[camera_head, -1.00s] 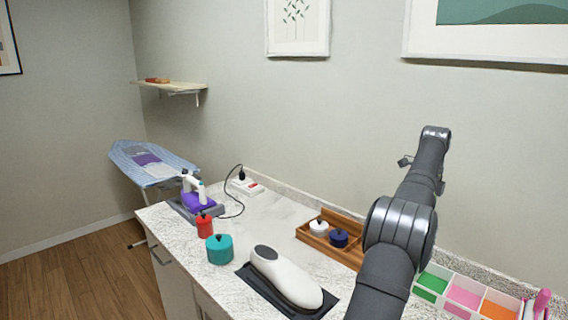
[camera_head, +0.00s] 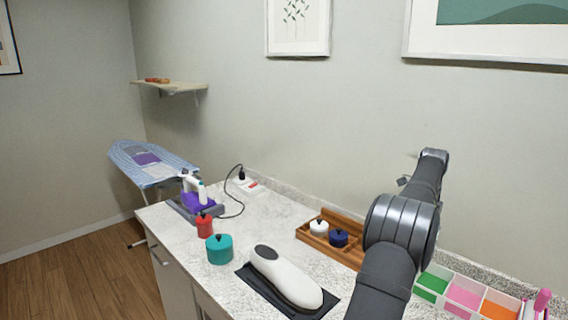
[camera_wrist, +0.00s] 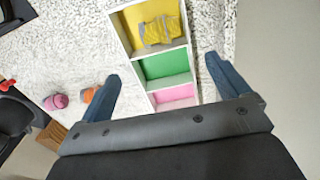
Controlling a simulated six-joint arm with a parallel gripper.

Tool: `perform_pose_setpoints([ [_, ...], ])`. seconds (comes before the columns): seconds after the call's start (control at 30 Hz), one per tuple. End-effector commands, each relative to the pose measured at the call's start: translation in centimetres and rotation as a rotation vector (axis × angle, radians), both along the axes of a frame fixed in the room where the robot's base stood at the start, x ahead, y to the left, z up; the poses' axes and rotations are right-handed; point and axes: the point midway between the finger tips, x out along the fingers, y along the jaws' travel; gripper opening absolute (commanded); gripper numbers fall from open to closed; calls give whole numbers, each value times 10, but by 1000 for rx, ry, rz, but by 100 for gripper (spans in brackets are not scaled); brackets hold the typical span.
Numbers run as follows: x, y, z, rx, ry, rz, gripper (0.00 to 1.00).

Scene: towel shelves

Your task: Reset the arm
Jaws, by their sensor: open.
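My gripper (camera_wrist: 162,66) is open, its two blue fingers spread wide with nothing between them. It hangs above a white divided tray (camera_wrist: 118,35), apart from it. The tray shows yellow, green and pink compartments in the wrist view, and a yellow and grey item (camera_wrist: 160,30) lies in the yellow one. In the head view my arm rises at the right, and the gripper is mostly hidden behind it.
The counter holds a wooden tray (camera_head: 352,256) with a white and a blue lidded pot, a white device (camera_head: 285,275) on a black mat, a teal pot (camera_head: 219,249), a red pot (camera_head: 204,226) and an iron (camera_head: 194,190). An ironing board (camera_head: 130,153) and wall shelf (camera_head: 185,87) stand beyond.

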Motion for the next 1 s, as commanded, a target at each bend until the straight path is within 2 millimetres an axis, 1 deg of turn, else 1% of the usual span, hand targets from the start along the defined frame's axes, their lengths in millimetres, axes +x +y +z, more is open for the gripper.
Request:
perform_pose_setpoints([
  [0.03, -12, -7, 1, 2, 3, -7, 93],
  [0.27, -53, -24, 7, 1, 3, -6, 93],
  [0.5, -99, -38, 11, 2, 3, -6, 93],
  [0.8, -158, -48, 15, 1, 3, -7, 93],
  [1.0, -198, -49, 15, 1, 3, -6, 93],
])
